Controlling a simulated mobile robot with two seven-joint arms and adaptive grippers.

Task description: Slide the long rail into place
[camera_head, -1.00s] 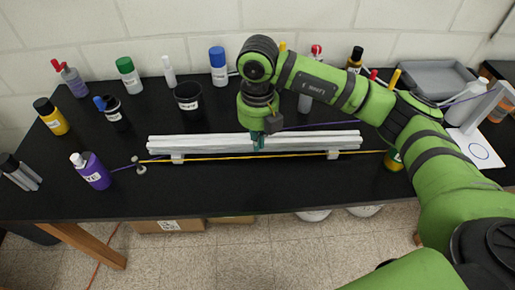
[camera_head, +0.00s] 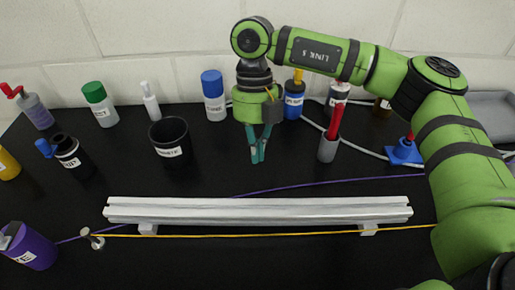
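The long rail (camera_head: 230,212) is a pale silver-white grooved bar lying level across the black table in the head view. It sits over two small light blocks, one near its left end (camera_head: 148,230) and one near its right end (camera_head: 368,230). My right gripper (camera_head: 258,161), with teal fingers, points down and shows above the middle of the rail in the picture, apart from it. Its fingers are close together with nothing visible between them; how far they are open is unclear. My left gripper is not in view.
A yellow line (camera_head: 250,235) runs in front of the rail and a purple line (camera_head: 330,184) behind it. A black cup (camera_head: 171,140), a grey holder with a red-topped item (camera_head: 328,147) and several bottles stand behind.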

